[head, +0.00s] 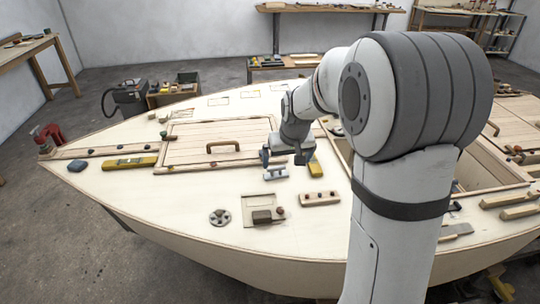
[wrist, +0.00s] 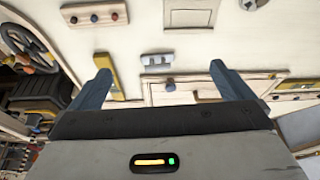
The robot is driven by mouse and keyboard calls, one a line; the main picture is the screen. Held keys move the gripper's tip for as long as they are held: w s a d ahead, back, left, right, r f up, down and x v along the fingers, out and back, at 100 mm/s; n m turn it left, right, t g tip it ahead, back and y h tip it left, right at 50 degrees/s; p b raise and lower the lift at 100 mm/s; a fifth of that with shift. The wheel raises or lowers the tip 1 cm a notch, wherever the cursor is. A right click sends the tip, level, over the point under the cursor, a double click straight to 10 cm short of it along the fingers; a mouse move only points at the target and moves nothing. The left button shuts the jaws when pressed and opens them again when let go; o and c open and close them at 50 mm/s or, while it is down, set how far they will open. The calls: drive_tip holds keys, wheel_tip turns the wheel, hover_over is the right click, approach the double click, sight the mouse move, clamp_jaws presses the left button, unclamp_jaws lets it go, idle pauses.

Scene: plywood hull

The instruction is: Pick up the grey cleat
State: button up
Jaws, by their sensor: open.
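The grey cleat (head: 275,173) sits on the pale plywood deck, just in front of the framed hatch. It also shows in the wrist view (wrist: 156,60) as a small light-grey piece beyond the fingers, between them across the picture. My gripper (head: 285,157) is above the deck close to the cleat, seen slightly behind and to the right of it in the head view. In the wrist view its two blue-grey fingers (wrist: 160,82) are spread wide with nothing between them. I see no contact with the cleat.
A yellow piece (head: 315,167) lies right of the cleat. The hatch handle (head: 225,146) rises behind left. Bare deck lies left of the cleat.

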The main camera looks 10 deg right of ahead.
drive_tip(key=w+f+p, duration=0.1)
drive_tip(key=w+f, duration=0.6)
drive_tip(key=w, duration=0.3)
hover_over(277, 168)
drive_tip(key=s, duration=0.2)
wheel_tip(277, 168, down, 5)
drive_tip(key=shift+w+a+f+t+p, duration=0.1)
drive_tip(key=shift+w+f+p, duration=0.1)
drive_tip(key=shift+f, duration=0.2)
drive_tip(key=shift+w+d+f+t+p, duration=0.1)
drive_tip(key=shift+w+f+p, duration=0.1)
drive_tip(key=shift+f, duration=0.15)
drive_tip(key=shift+w+a+f+t+p, duration=0.1)
drive_tip(key=shift+w+f+p, duration=0.1)
drive_tip(key=shift+f, duration=0.2)
drive_tip(key=shift+s+p+x, duration=0.2)
drive_tip(key=shift+p+x, duration=0.25)
drive_tip(key=shift+x, duration=0.95)
drive_tip(key=shift+s+p+x, duration=0.2)
drive_tip(key=shift+p+x, duration=0.25)
drive_tip(key=shift+x, duration=0.95)
drive_tip(key=shift+f, duration=0.15)
drive_tip(key=shift+c, duration=0.6)
drive_tip(key=c, duration=0.7)
